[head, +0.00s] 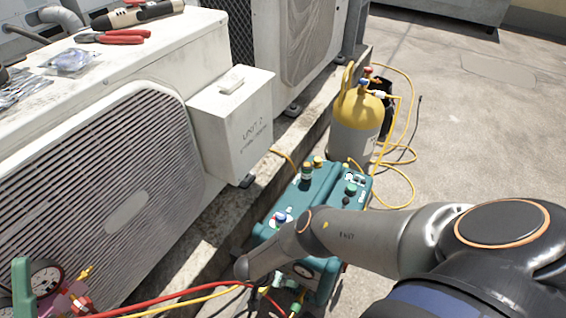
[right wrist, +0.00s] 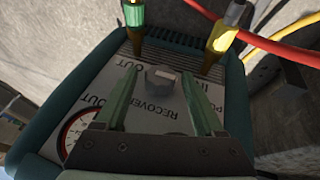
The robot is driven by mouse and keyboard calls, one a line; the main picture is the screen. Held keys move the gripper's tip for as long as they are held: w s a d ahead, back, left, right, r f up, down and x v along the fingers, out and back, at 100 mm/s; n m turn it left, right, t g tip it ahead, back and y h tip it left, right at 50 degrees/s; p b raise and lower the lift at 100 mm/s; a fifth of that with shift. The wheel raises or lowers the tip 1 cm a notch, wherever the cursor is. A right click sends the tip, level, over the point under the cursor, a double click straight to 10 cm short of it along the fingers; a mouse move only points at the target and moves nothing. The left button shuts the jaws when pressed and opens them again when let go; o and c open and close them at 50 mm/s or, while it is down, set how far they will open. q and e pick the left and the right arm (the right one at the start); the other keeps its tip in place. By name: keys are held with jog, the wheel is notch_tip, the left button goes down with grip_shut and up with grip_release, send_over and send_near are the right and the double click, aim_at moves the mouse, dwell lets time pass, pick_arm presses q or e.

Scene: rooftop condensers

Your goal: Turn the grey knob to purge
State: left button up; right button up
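The grey knob (right wrist: 160,78) is a faceted knob on the pale front panel of the teal machine (head: 325,190). In the right wrist view the panel lettering is upside down, with "RECOVER" beside the knob and a partly hidden word starting "PU" by the right finger. My right gripper (right wrist: 157,76) is open, its two green fingers on either side of the knob with gaps visible. I cannot tell how deep the fingers reach. In the head view my right arm hides the knob and gripper.
Hose fittings, one green (right wrist: 134,25) and one yellow (right wrist: 225,35), stand beyond the knob. A gauge (right wrist: 80,130) is left of the fingers. Red and yellow hoses (head: 170,300) cross low in front. A yellow-topped cylinder (head: 357,120) and condenser units stand behind and left.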

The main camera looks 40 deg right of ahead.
jog(key=shift+o, duration=0.2)
pick_arm(q)
notch_tip(320, 180, up, 8)
jog(key=p, duration=0.7)
jog(key=shift+s+a+t, duration=0.2)
jog(key=shift+a+t, duration=0.1)
jog(key=shift+a, duration=0.15)
pick_arm(e)
jog(key=v, duration=1.2)
jog(key=shift+r, duration=0.3)
pick_arm(q)
jog(key=shift+n, duration=0.3)
pick_arm(e)
jog(key=shift+a, duration=0.15)
